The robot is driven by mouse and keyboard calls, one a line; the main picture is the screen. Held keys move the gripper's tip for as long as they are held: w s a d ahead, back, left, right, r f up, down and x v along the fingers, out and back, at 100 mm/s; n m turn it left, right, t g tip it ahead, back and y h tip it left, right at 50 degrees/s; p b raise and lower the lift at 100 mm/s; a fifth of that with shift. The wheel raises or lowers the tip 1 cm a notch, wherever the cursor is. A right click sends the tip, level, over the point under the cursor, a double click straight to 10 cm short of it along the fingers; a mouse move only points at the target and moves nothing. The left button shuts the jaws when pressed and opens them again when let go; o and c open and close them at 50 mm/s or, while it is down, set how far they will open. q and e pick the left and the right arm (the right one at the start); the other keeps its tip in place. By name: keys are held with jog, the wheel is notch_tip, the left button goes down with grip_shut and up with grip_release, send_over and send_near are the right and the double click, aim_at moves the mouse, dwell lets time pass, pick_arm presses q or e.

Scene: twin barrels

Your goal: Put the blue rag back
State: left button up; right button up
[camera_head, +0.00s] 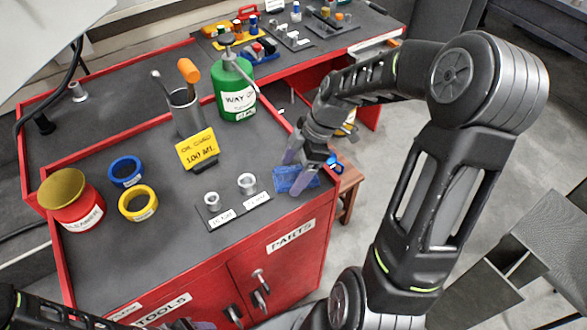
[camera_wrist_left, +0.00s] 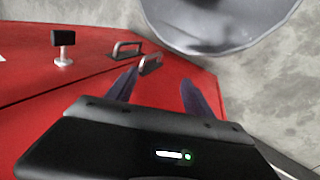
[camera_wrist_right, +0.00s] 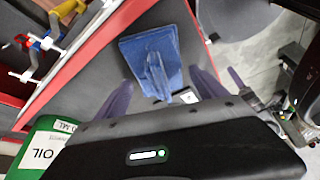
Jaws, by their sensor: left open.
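The blue rag (camera_head: 297,180) lies at the right edge of the red cart's dark top, beside the small labelled plate. In the right wrist view the rag (camera_wrist_right: 135,49) is a flat blue square with a raised fold in its middle. My right gripper (camera_head: 311,164) is open, with its fingers pointing down just over the rag; in its wrist view the rag shows ahead, between and beyond the fingertips. My left gripper (camera_wrist_left: 158,82) is open and empty, low in front of the cart's red face and its handles. Contact between the right fingers and the rag cannot be told.
On the cart top stand a green oil can (camera_head: 233,92), a grey cup with tools (camera_head: 186,113), a yellow sign (camera_head: 197,149), blue (camera_head: 126,172) and yellow (camera_head: 138,203) tape rolls and a red can (camera_head: 75,205). A wooden stool (camera_head: 346,190) stands right of the cart.

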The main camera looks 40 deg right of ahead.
jog(key=shift+o, duration=0.2)
jog(key=shift+r, duration=0.15)
jog(key=b+v, duration=0.1)
jog(key=v, duration=1.1)
jog(key=shift+s, duration=0.1)
dwell(0.5)
